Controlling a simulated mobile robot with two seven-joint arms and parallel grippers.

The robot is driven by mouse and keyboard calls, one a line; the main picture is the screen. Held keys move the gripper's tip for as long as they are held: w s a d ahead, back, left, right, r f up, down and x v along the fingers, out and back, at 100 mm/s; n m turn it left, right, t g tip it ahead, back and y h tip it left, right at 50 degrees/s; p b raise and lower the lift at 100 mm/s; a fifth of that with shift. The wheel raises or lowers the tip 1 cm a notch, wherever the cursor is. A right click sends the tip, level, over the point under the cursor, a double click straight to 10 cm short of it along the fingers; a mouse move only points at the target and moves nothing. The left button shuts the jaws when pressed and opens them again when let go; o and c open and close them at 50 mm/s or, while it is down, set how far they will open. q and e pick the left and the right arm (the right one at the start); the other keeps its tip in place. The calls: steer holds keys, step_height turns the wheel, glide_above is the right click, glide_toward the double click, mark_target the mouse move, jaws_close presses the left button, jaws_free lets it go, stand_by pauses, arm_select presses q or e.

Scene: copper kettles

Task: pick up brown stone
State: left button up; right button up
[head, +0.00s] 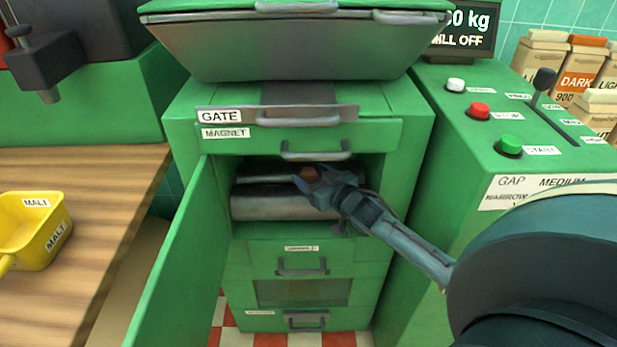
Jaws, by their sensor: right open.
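The brown stone (309,173) shows as a small reddish-brown lump at the rollers inside the open compartment of the green mill. My right gripper (308,180) reaches into the compartment from the right. Its jaws are open at the stone, with the stone between or just behind the fingertips; I cannot tell whether they touch it. The grey rollers (262,206) lie across the compartment behind and below the gripper. My left gripper is not in view.
The green door (182,262) hangs open on the left of the compartment. The magnet drawer (300,138) is above, and handled drawers (302,266) are below. A control panel (545,150) with buttons stands right. A yellow malt scoop (40,235) lies on the wooden table (95,175).

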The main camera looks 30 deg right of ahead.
steer(key=c, duration=1)
steer(key=shift+c, duration=0.6)
steer(key=shift+r, duration=0.15)
